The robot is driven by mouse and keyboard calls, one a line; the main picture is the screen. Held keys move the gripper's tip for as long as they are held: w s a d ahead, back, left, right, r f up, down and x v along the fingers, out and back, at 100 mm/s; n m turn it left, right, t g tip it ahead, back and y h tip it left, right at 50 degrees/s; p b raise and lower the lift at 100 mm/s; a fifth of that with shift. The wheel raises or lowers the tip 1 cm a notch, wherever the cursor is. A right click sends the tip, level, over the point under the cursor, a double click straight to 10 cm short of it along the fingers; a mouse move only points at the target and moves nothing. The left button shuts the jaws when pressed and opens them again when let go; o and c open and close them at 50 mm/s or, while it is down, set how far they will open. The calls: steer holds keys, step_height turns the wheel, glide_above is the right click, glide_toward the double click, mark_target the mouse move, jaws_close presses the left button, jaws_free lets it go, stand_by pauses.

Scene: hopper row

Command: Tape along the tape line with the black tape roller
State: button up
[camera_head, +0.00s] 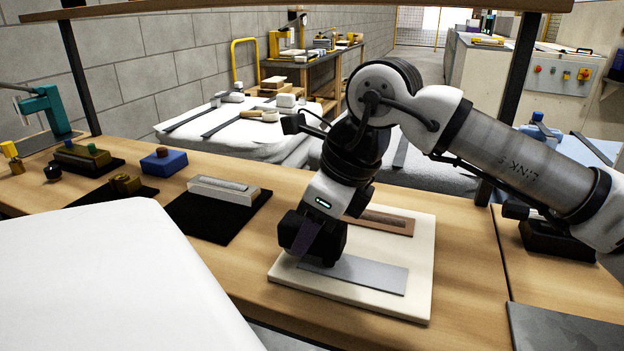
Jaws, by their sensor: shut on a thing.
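My gripper (312,238) points down over the left part of a cream board (420,290) on the wooden bench. It is shut on the black tape roller, which shows only as a dark shape merging with my black gripper; its outline is hard to make out. A flat grey strip (365,275) lies along the front of the board, just right of my gripper's lower end. A brown strip (392,221) lies farther back on the board, partly behind my arm. I cannot make out a separate tape line, nor whether the roller touches the board.
Left of the board, a pale block (224,190) sits on a black mat (205,222). Farther left are a blue block (164,162) and several brass-coloured pieces. A large white surface (110,280) fills the front left. A dark grey plate (565,330) lies front right.

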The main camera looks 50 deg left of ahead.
mark_target(344, 241)
steer(key=shift+f, duration=0.4)
steer(key=shift+f, duration=0.1)
stand_by(0.3)
steer(key=shift+w+d, duration=0.4)
steer(key=shift+d, duration=0.25)
steer(key=shift+w+d, duration=0.35)
steer(key=shift+d, duration=0.3)
steer(key=shift+w+d, duration=0.4)
steer(key=shift+d, duration=0.25)
steer(key=shift+w, duration=0.1)
steer(key=shift+w+d, duration=0.35)
steer(key=shift+d, duration=0.3)
steer(key=shift+w+d, duration=0.4)
steer(key=shift+d, duration=0.2)
steer(key=shift+w+d, duration=0.35)
steer(key=shift+d, duration=0.3)
steer(key=shift+d, duration=0.1)
steer(key=shift+w+d, duration=0.4)
steer(key=shift+d, duration=0.2)
steer(key=shift+w+d, duration=0.4)
steer(key=shift+d, duration=0.2)
steer(key=shift+s+a, duration=0.1)
steer(key=shift+a, duration=0.05)
